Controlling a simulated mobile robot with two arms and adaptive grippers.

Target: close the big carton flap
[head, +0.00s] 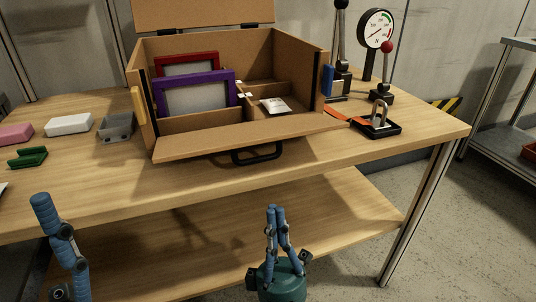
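An open brown carton (290,58) stands on the wooden table. A long front flap (250,138) is folded outward and slopes down toward me, with a black handle (257,154) below it. A back flap (205,14) stands upright behind the carton, its top cut off by the picture edge. I cannot tell which flap is the big one. My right gripper (276,208) is in front of the table, below the front flap and apart from it; its blue fingers meet at the tips with nothing between them. My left gripper (42,200) is at lower left, seen edge-on, away from the carton.
Inside the carton are a red frame (187,58), a purple frame (195,95) and a white packet (274,106). A grey tray (117,126) and small blocks lie left. The front table strip is clear.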

